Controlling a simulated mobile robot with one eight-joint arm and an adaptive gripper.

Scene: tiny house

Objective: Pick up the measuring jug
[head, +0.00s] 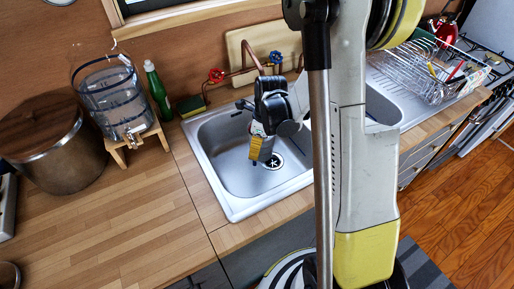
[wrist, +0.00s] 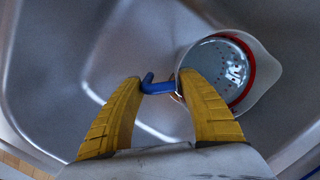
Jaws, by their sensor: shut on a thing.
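The jug's body lies to the right of the fingers, partly behind the right one. In the head view my gripper (head: 262,148) points down into the left sink basin (head: 220,160). The jug is mostly hidden there by my gripper and wrist.
The metal basin walls surround my gripper. A copper tap (head: 252,58) with red and blue valves stands behind. A water dispenser (head: 110,95), a green bottle (head: 157,90) and a large wooden-lidded pot (head: 55,145) stand left. A dish rack (head: 425,70) is right.

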